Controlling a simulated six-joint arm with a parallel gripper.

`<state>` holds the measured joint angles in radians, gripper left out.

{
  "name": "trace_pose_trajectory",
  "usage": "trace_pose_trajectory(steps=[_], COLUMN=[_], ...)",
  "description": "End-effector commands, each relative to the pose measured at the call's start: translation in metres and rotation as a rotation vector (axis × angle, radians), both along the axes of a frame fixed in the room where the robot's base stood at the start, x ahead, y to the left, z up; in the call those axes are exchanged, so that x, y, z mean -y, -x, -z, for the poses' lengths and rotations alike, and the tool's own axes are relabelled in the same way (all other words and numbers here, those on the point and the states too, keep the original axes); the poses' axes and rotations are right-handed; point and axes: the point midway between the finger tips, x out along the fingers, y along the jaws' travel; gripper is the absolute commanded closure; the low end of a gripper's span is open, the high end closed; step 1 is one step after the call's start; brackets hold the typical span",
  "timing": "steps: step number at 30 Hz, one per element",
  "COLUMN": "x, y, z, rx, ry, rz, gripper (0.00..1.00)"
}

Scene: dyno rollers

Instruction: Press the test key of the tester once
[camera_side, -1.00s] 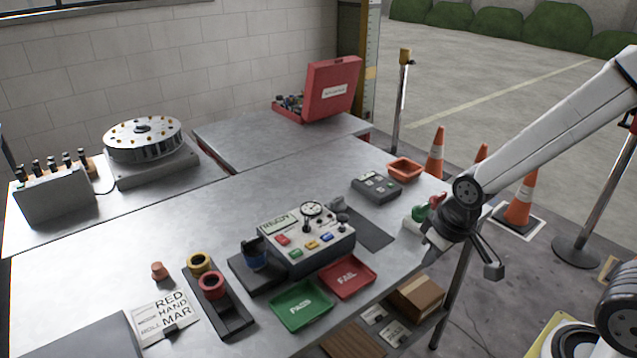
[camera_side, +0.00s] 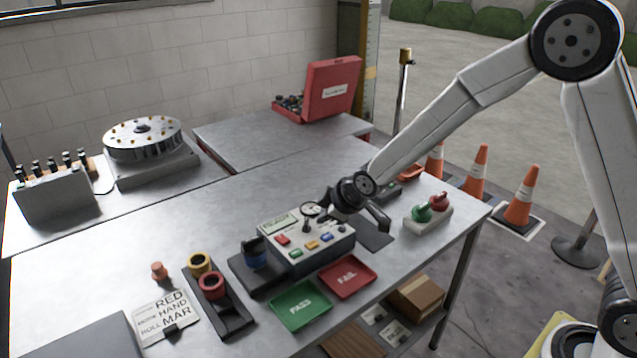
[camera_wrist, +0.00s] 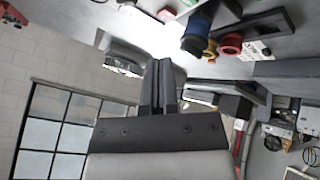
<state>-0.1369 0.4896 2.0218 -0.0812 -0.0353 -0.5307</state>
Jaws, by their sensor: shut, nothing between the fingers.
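The tester (camera_side: 305,245) is a grey box on the bench in the side view, with a round dial (camera_side: 311,209), a small display and several coloured keys. Among these are a red key (camera_side: 282,240), a yellow key (camera_side: 312,245) and a blue key (camera_side: 327,237); their labels are too small to read, so I cannot tell which is the test key. My gripper (camera_side: 325,214) is over the back right of the tester, beside the dial. Its fingers are shut and empty, as the wrist view (camera_wrist: 161,82) shows. Whether it touches the tester I cannot tell.
A blue roller (camera_side: 257,258) sits in a dark cradle left of the tester. A green PASS tray (camera_side: 300,305) and red FAIL tray (camera_side: 347,277) lie in front. A holder with green and red knobs (camera_side: 428,219) stands right. Bare bench lies behind the tester.

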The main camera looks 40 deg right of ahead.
Motion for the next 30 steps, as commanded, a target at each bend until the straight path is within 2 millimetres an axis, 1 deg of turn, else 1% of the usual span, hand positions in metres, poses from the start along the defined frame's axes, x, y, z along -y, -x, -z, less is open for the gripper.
trace_pose_trajectory(steps=[1, 3, 6, 9, 15, 26, 30], x=[-0.007, -0.014, -0.023, -0.030, -0.035, -0.034, -0.034], y=[-0.010, -0.023, -0.038, -0.048, -0.055, -0.055, -0.055], z=[0.003, 0.005, 0.007, 0.009, 0.010, 0.010, 0.013], rx=[0.023, 0.058, 0.099, 0.129, 0.154, 0.154, 0.152], ry=[0.015, 0.036, 0.061, 0.079, 0.094, 0.095, 0.095], rz=[-0.035, -0.079, -0.131, -0.166, -0.193, -0.193, -0.193], gripper=[1.00, 1.00, 1.00, 1.00, 1.00, 1.00, 1.00])
